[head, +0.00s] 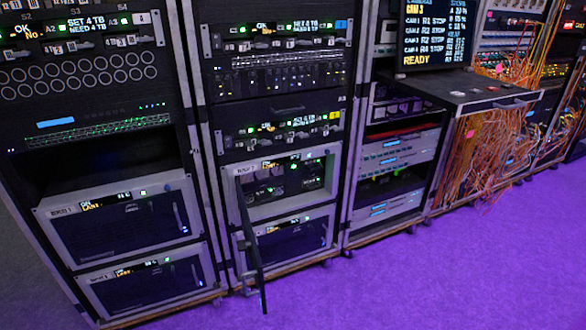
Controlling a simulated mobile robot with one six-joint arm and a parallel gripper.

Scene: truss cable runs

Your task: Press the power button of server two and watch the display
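Four units with light grey frames sit low in the two left racks. In the second rack, the upper unit (328,165) has its dark front door (252,245) swung open toward me, seen nearly edge-on. Its inside shows green lights, and a small lit display (274,164) sits along its top. A label at its upper left seems to end in 2, but it is too small to read surely. I cannot make out a power button. The unit below (305,243) is partly hidden by the open door. My gripper is not in view.
The left rack holds two closed units (125,225) (148,285). A dark desk shelf (470,92) juts out at right, below a screen (436,35) ending in READY. Orange cables (490,150) hang beside it. The purple floor (430,270) in front is clear.

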